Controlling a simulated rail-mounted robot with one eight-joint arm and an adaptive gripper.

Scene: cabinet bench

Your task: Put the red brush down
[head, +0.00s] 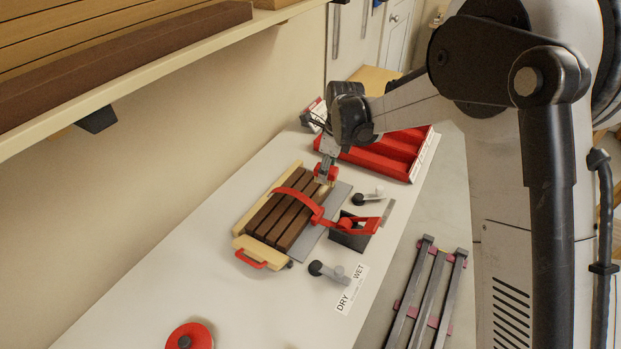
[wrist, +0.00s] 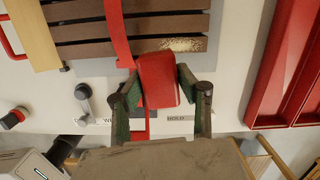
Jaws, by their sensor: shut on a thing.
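My gripper (head: 327,158) is shut on the red brush (head: 326,173). It holds the brush over the far right end of the dark brown slats (head: 283,213). In the wrist view, the red brush (wrist: 158,80) sits between the two fingers of my gripper (wrist: 158,84).
A red compartment tray (head: 385,150) stands behind at the right. A DRY/WET label (head: 351,290) lies in front. The white bench at front left is mostly clear.

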